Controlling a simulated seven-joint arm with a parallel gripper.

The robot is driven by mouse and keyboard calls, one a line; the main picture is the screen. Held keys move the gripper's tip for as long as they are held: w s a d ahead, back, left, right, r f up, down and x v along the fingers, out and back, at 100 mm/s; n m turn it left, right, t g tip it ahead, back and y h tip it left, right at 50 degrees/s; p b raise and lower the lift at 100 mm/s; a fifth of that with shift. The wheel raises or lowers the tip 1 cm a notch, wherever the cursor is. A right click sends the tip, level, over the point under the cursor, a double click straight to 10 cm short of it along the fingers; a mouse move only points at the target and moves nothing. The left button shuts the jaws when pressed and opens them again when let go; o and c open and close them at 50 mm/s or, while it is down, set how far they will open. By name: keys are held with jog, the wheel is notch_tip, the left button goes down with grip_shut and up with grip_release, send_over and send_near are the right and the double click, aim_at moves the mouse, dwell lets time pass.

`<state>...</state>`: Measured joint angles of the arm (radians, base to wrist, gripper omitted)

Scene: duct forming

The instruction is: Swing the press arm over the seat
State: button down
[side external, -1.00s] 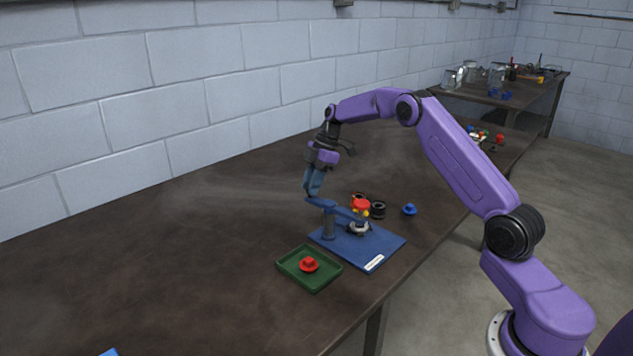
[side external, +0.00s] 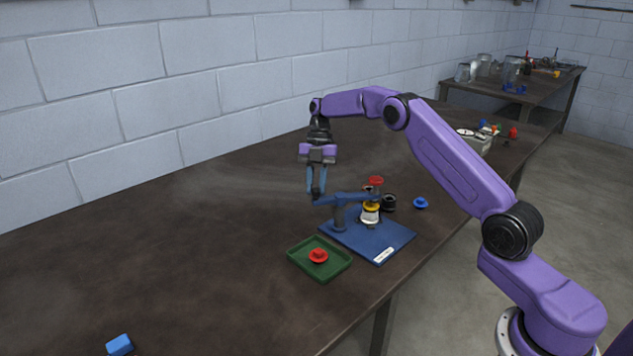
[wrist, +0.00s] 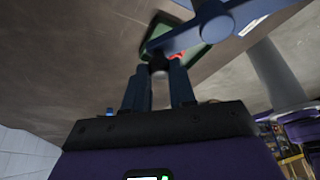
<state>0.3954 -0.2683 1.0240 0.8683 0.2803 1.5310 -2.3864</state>
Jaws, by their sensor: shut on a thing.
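The blue press arm (side external: 350,198) sits across the top of a short post (side external: 338,218) on the blue base plate (side external: 357,243). My gripper (side external: 317,195) is shut on the knob at the arm's left end. In the wrist view, my fingertips (wrist: 158,73) close around this dark knob (wrist: 159,63). A red knob (side external: 376,182) stands at the arm's other end. The seat (side external: 370,217), pale with a yellow part (side external: 371,206) on it, shows below that end. Whether the end is straight above the seat or slightly behind it, I cannot tell.
A green tray (side external: 301,262) with a red piece (side external: 318,256) lies in front of the plate. A dark ring (side external: 389,202) and a blue piece (side external: 420,203) lie right of the press. A blue block (side external: 119,345) is at the near left.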

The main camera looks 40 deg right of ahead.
jog(key=shift+s+a+n, duration=0.2)
jog(key=shift+s+n, duration=0.2)
jog(key=shift+n, duration=0.4)
jog(key=shift+h, duration=0.3)
jog(key=c, duration=0.9)
grip_release()
jog(key=shift+c, duration=0.2)
jog(key=shift+r, duration=0.1)
jog(key=v, duration=0.7)
jog(key=shift+w+r, duration=0.1)
